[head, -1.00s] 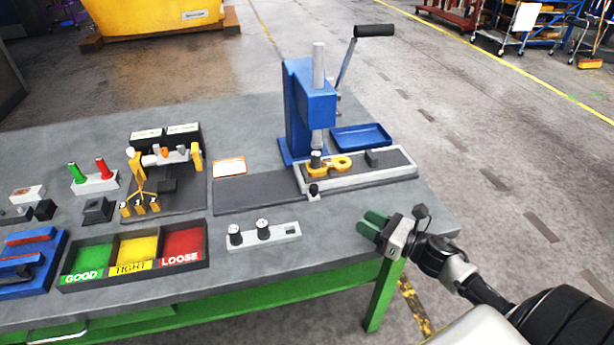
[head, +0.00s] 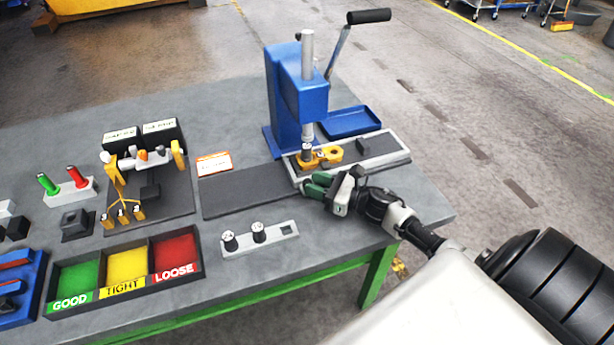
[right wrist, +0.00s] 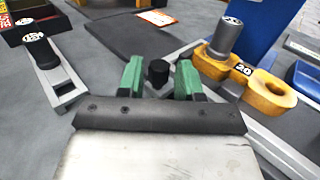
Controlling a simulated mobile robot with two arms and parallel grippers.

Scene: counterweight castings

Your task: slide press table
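The press table (head: 386,161), a pale-rimmed tray, sits at the right end of a dark track (head: 248,192), under the blue arbor press (head: 285,102). On it is a yellow casting (head: 331,155) marked 20, also in the right wrist view (right wrist: 270,97), with a grey pin (right wrist: 231,38) upright at one end beneath the ram. My right gripper (head: 317,184) is at the table's front left corner. In the right wrist view its green fingers are open on either side of the table's black knob (right wrist: 158,71), with visible gaps. The gripper hides the knob in the head view. My left gripper is out of view.
A blue tray (head: 350,122) is behind the press table. The dark track to the left is bare.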

